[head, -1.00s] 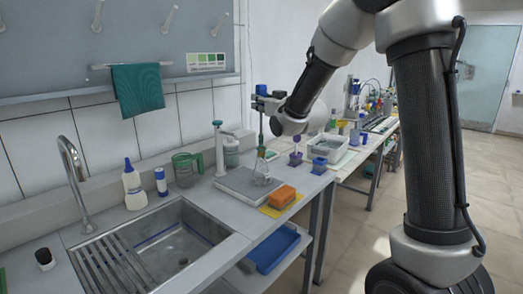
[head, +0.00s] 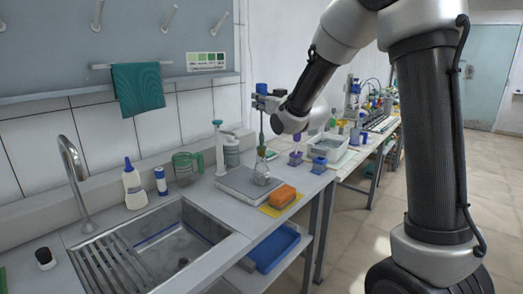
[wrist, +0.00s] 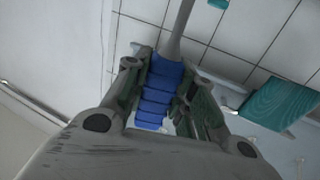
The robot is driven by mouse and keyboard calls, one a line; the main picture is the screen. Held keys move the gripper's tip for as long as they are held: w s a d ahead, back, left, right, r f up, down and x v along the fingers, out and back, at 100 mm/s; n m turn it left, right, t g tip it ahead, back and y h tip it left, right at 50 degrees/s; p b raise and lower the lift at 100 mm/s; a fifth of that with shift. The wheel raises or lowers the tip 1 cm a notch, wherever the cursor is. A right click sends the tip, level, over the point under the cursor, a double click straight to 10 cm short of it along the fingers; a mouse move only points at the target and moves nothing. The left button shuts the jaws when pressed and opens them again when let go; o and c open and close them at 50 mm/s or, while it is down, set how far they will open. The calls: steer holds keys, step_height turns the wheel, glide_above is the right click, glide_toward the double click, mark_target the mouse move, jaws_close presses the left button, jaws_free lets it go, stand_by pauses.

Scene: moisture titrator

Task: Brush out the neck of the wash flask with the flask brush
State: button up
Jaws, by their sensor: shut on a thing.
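My gripper (head: 264,103) is shut on the flask brush, around its blue ribbed handle (wrist: 158,95). The handle's blue end also shows above the fingers in the head view (head: 262,88). The brush stem (head: 262,128) hangs upright below the gripper, and its grey shaft (wrist: 180,25) shows in the wrist view. The clear wash flask (head: 262,175) stands on a grey plate (head: 235,182) on the bench. The brush's greenish lower end is at the flask's neck, in line with it. How deep it sits inside is too small to tell.
The sink (head: 165,245) is in front. A purple-topped item (head: 296,155) stands behind right.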

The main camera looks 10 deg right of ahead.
steer(key=shift+f, duration=1.1)
stand_by(0.9)
